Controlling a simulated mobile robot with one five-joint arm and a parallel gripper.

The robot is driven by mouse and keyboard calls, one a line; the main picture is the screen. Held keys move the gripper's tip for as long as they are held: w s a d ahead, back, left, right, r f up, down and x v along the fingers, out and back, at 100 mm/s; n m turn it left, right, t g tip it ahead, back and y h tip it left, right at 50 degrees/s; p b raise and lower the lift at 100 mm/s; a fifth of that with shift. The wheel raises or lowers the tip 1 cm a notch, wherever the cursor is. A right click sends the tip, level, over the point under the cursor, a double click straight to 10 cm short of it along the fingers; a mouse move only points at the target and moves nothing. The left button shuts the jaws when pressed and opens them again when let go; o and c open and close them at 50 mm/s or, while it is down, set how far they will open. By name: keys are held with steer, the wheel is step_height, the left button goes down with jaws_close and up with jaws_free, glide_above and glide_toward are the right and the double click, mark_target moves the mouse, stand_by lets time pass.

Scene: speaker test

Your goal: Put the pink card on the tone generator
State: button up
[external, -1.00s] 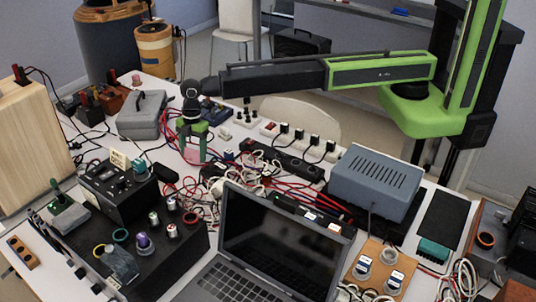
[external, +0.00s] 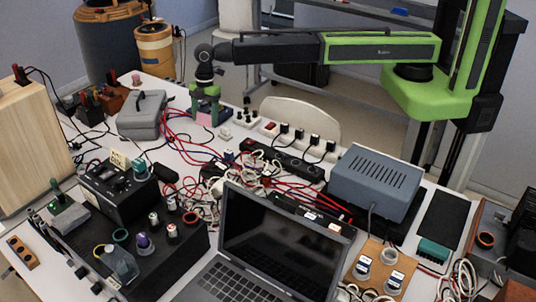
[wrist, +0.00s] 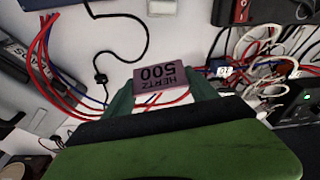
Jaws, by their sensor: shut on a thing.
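My gripper (external: 206,112) is shut on the pink card (wrist: 160,78), which reads "500 HERTZ" and appears upside down in the wrist view. The green fingers stand at both sides of the card. In the external view the card (external: 204,119) is a small pink patch between the fingers, over the back of the table. A black box with knobs and a cream card on top (external: 113,197) stands at the left, nearer the camera than my gripper. It may be the tone generator; its label cannot be read.
Red, white and black cables (external: 190,150) cover the middle of the table. A grey case (external: 141,115) stands left of my gripper. A power strip (external: 282,160), an open laptop (external: 265,245) and a grey vented box (external: 375,183) fill the right side.

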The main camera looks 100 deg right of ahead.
steer(key=m, duration=0.1)
glide_above(229, 143)
steer(key=s+d, duration=0.5)
steer(key=s, duration=0.1)
steer(key=shift+m, duration=0.4)
steer(key=w+a+f+b, duration=0.2)
steer(key=a, duration=0.1)
steer(key=w+a+f+b, duration=0.2)
steer(key=a, duration=0.1)
steer(key=w+a+f+b, duration=0.2)
steer(key=a, duration=0.1)
steer(key=shift+a+f+b, duration=0.35)
steer(key=shift+b, duration=0.05)
steer(key=shift+w+a, duration=0.2)
steer(key=shift+a, duration=0.1)
step_height(229, 143, down, 4)
steer(key=b, duration=0.4)
steer(key=shift+f, duration=0.15)
steer(key=o, duration=1.3)
